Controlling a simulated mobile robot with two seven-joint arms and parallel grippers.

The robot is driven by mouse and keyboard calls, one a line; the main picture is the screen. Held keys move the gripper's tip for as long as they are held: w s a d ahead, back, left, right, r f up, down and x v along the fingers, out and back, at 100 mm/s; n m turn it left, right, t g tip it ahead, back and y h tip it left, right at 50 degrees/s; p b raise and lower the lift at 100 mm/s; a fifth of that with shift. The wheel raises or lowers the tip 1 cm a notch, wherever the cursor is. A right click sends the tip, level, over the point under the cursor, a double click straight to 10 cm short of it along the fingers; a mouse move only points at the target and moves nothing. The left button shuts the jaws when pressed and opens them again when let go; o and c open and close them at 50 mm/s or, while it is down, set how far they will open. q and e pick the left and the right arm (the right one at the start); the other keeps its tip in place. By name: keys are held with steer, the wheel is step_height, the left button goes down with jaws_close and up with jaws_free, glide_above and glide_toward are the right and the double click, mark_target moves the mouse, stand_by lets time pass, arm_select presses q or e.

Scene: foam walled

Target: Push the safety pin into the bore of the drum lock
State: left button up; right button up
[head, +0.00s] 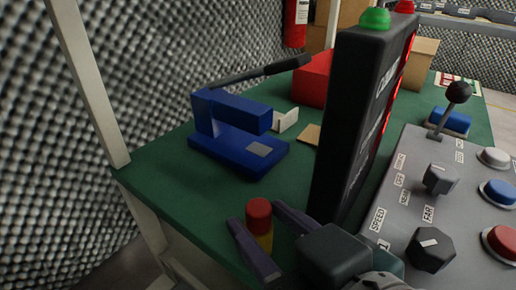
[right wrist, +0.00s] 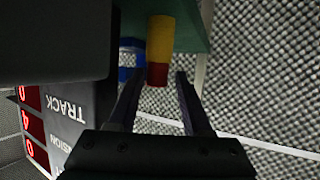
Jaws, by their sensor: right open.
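A short upright cylinder, red on top and yellow below (head: 259,214), stands near the front edge of the green table; it looks like the safety pin. My right gripper (head: 268,238) is open, with one purple-grey finger on each side of it. In the right wrist view the pin (right wrist: 159,45) shows with its red end toward the gap between the open fingertips (right wrist: 157,78). The fingers look apart from it. I cannot make out a drum lock or its bore in either view. My left gripper is not in view.
A blue lever press (head: 235,145) stands behind the pin on the green table (head: 190,190). A tall dark display panel (head: 350,120) rises close to the right, beside a grey control box (head: 400,215) with knobs and buttons. A red bin (head: 312,78) is farther back.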

mark_target(248, 205)
steer(key=b+x, duration=0.3)
steer(key=x, duration=0.1)
steer(key=shift+w+f, duration=0.3)
steer(key=shift+w, duration=0.05)
steer(key=shift+w+a, duration=0.2)
steer(key=shift+w, duration=0.1)
jaws_close()
